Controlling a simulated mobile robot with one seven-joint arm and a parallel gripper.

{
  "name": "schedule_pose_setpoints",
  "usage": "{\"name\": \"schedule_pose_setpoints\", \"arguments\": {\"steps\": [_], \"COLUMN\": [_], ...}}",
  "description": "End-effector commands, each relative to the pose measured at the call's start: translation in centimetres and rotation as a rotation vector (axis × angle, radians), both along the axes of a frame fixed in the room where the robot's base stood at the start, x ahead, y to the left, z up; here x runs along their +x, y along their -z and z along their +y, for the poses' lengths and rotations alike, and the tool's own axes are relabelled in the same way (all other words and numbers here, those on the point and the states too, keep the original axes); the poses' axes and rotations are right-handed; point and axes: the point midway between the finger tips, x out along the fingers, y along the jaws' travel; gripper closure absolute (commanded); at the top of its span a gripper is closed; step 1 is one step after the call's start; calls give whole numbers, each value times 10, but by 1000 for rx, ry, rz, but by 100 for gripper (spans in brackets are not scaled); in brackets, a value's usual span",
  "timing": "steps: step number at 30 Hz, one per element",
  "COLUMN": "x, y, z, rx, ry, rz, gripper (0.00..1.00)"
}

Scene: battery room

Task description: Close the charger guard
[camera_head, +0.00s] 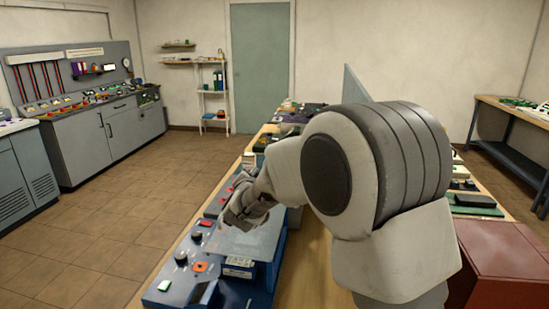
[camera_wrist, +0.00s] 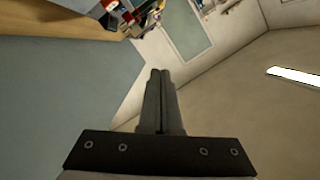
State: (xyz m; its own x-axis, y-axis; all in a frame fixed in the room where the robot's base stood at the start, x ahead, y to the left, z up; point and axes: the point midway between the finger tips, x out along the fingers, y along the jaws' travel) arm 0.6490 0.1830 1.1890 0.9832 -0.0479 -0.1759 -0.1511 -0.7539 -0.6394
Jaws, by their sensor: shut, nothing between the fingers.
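A blue charger unit (camera_head: 172,292) with knobs and red and orange controls stands on the workbench in the lower middle of the head view. I cannot tell how far the panel is tilted. My gripper (camera_head: 238,218) is just beyond and above the panel's far left end; touch cannot be told. In the wrist view its two fingers (camera_wrist: 160,76) are together with nothing between them.
My arm hides the middle of the workbench. An upright grey-blue divider (camera_head: 355,85) rises from the bench behind it. A dark red box (camera_head: 505,265) is at the right. Small items crowd the bench's far end (camera_head: 290,112). The tiled floor (camera_head: 110,215) at left is clear.

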Motion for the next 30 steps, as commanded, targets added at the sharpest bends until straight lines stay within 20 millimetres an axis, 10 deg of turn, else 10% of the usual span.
{"name": "schedule_pose_setpoints", "arguments": {"steps": [15,30], "x": [14,21], "y": [50,110], "z": [76,103], "rx": [-483,-773], "ry": [-3,0], "rz": [95,153], "gripper": [100,100]}}
